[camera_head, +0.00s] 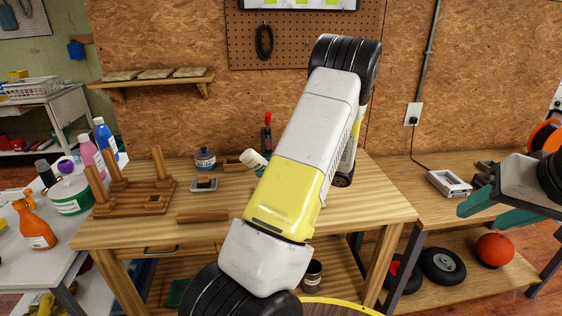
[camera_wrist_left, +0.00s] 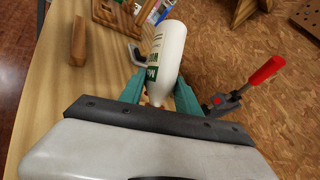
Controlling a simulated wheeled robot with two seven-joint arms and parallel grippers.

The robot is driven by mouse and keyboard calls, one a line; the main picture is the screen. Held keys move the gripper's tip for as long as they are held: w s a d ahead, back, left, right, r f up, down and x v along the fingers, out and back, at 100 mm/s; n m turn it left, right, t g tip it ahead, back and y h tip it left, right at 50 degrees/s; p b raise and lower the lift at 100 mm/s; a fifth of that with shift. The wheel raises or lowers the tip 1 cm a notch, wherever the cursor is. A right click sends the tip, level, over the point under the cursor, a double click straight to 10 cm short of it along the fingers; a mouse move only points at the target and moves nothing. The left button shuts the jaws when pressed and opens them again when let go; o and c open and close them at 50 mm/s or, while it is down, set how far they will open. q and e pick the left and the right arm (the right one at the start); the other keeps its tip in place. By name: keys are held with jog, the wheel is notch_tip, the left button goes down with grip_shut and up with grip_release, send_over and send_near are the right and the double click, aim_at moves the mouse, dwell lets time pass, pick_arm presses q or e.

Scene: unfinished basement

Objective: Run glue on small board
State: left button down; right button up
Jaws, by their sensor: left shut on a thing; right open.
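A white glue bottle with a green label (camera_wrist_left: 166,58) is held between the teal fingers of my left gripper (camera_wrist_left: 157,88). In the head view the bottle (camera_head: 252,159) shows tilted above the workbench, and my left arm hides the left gripper. A short wooden board (camera_head: 202,216) lies flat near the front of the workbench (camera_head: 130,231). It also shows in the left wrist view (camera_wrist_left: 79,42), apart from the bottle. My right gripper (camera_head: 478,210) has its teal fingers apart, empty, over the right-hand bench.
A wooden frame with upright posts (camera_head: 135,193) stands on the bench's left. A small grey holder (camera_head: 204,184), a dark jar (camera_head: 205,159) and a red-handled clamp (camera_head: 266,133) stand towards the back. A grey box (camera_head: 449,184) is on the right-hand bench.

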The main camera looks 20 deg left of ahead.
dwell(0.4)
pick_arm(q)
jog(key=shift+d+f, duration=0.1)
jog(key=shift+f, duration=2.4)
jog(key=shift+s+a, duration=0.55)
jog(key=shift+a, duration=0.35)
jog(key=shift+s+a, duration=0.55)
jog(key=shift+a, duration=0.35)
jog(key=shift+a, duration=0.1)
jog(key=shift+r, duration=6.55)
